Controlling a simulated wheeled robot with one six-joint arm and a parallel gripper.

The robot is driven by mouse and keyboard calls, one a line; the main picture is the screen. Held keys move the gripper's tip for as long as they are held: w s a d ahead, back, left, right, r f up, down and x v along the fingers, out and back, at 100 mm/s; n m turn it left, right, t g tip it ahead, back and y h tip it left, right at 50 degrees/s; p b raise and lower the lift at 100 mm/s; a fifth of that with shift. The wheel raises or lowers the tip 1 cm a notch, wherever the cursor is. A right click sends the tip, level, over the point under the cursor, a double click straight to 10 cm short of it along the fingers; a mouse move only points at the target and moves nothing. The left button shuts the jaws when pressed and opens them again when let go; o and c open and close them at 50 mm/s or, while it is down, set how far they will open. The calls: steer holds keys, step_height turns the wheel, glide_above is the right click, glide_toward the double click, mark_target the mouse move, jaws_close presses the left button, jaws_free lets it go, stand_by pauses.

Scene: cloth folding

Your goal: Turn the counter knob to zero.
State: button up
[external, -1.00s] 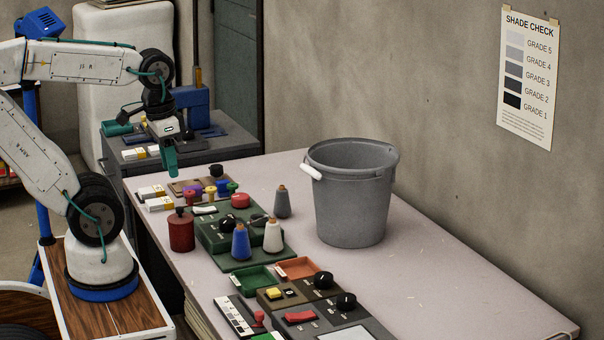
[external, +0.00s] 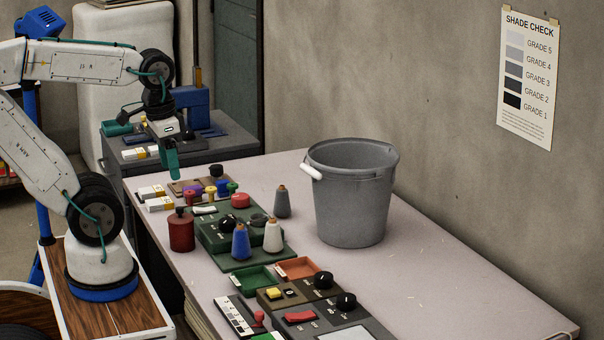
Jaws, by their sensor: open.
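Several black knobs show, and I cannot tell from their small labels which belongs to the counter. One black knob (external: 228,223) sits on the green panel (external: 213,240). Another black knob (external: 323,280) is on an olive box (external: 270,300) with a yellow button, and a third black knob (external: 346,301) is on the dark grey unit beside it. Their pointer settings are too small to read. My gripper (external: 172,166) is open and empty, with teal fingers pointing down, above the far left end of the table and apart from all the knobs.
A large grey bucket (external: 350,205) stands behind the panels. The right part of the table (external: 440,270) is clear.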

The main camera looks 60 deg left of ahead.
steer(key=n+g, duration=0.1)
steer(key=n, duration=0.5)
glide_above(323, 275)
step_height(323, 275, down, 19)
steer(key=shift+s, duration=0.1)
steer(key=shift+d+f+n, duration=0.1)
steer(key=shift+n, duration=0.2)
steer(key=shift+f, duration=0.3)
step_height(323, 275, down, 7)
steer(key=c, duration=1)
